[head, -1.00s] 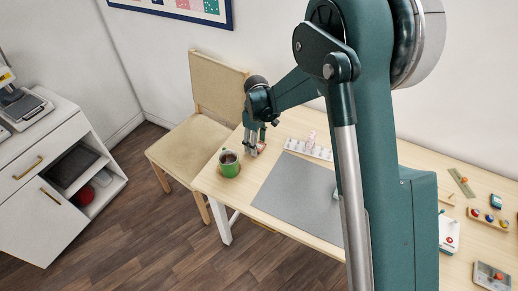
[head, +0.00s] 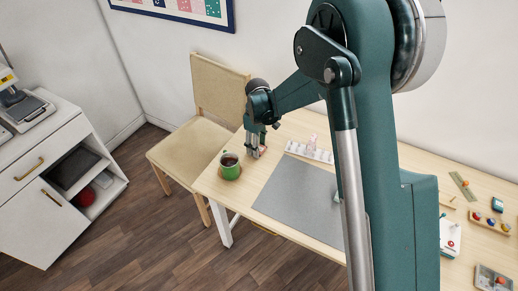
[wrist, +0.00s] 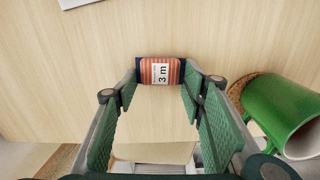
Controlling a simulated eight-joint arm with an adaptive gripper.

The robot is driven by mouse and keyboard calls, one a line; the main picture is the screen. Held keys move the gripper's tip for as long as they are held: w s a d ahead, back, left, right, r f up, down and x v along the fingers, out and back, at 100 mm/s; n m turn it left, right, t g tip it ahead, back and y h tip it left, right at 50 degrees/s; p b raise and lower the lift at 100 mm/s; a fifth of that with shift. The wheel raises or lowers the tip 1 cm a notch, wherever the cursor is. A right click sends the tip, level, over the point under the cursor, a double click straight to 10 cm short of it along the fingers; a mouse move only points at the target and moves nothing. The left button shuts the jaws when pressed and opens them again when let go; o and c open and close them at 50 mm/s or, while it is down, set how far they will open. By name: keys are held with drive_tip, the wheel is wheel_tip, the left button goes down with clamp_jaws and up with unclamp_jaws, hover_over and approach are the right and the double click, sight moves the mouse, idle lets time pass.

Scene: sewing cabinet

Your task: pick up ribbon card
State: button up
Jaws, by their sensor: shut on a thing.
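The ribbon card (wrist: 147,72) is dark blue with orange-red stripes and a white label reading "3 m". In the wrist view it sits between the tips of my gripper's green-padded fingers (wrist: 161,78), which are shut on its two sides. The card is small there and mostly hidden by the fingers. I cannot tell whether it touches the table.
A green mug (head: 229,164) stands on a coaster close to my gripper; in the wrist view the mug (wrist: 280,108) is at right. A white tray (head: 311,153) and a grey mat (head: 297,194) lie to the right. A chair (head: 187,146) stands behind left.

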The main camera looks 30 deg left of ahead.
drive_tip(key=shift+r, duration=0.1)
wheel_tip(320, 180, up, 10)
drive_tip(key=p, duration=0.1)
drive_tip(key=shift+p, duration=0.35)
idle(0.9)
wheel_tip(320, 180, up, 5)
drive_tip(key=w+d, duration=1.8)
drive_tip(key=d, duration=0.4)
drive_tip(key=w+d, duration=0.3)
drive_tip(key=d, duration=0.6)
drive_tip(key=w+d, duration=0.3)
drive_tip(key=d, duration=0.6)
drive_tip(key=w+d, duration=0.4)
drive_tip(key=d, duration=0.5)
drive_tip(key=shift+n, duration=0.4)
drive_tip(key=shift+d+f+b, duration=0.15)
drive_tip(key=shift+d+f, duration=0.1)
drive_tip(key=shift+f, duration=1)
drive_tip(key=shift+d+f+b, duration=0.15)
drive_tip(key=shift+d+f, duration=0.1)
drive_tip(key=shift+f, duration=0.95)
